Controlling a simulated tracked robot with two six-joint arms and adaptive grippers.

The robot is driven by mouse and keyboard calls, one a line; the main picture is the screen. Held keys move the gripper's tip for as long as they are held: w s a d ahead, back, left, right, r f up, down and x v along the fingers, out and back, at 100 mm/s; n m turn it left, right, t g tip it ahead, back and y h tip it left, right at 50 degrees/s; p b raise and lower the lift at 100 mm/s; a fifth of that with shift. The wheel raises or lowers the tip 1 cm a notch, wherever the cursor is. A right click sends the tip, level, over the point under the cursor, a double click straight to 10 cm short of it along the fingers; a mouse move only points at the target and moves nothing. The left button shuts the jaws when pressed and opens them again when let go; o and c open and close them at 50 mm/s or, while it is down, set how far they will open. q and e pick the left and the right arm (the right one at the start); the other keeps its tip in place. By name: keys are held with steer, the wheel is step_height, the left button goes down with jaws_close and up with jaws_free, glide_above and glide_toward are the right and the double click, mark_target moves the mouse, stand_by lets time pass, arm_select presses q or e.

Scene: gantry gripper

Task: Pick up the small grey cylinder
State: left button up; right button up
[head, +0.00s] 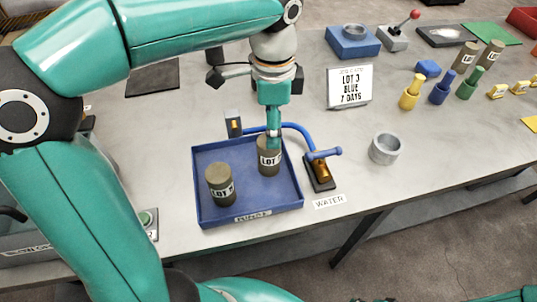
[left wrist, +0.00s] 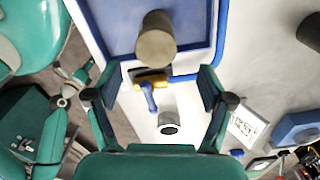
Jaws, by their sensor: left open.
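Two dark grey-olive cylinders with LOT labels stand upright in the blue tray (head: 203,205) in the head view, the front-left one (head: 219,184) and the rear-right one (head: 265,160). My left gripper (head: 273,138) points down at the rear-right one and overlaps its top; contact cannot be told. In the left wrist view my left gripper (left wrist: 159,78) is open, with nothing between its fingers, and one grey cylinder (left wrist: 155,42) stands just beyond the fingertips. A shiny metal cup (head: 386,149) stands on the table at the right; it also shows in the wrist view (left wrist: 169,122). My right gripper is not in view.
A blue-handled valve (head: 320,170) beside the tray joins a curved blue pipe. A LOT 3 sign (head: 349,86) stands behind. Coloured bottles (head: 441,88) and more LOT cylinders (head: 466,56) are at the back right. The table's front edge lies just before the tray.

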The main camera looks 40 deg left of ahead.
mark_target(269, 156)
arm_select(q)
steer(key=shift+f, duration=0.85)
steer(key=f, duration=0.2)
steer(key=s+f, duration=0.1)
steer(key=f, duration=0.1)
steer(key=shift+a+f, duration=0.15)
steer(key=shift+f, duration=0.1)
steer(key=shift+w+f, duration=0.15)
steer(key=shift+f, duration=0.25)
jaws_close()
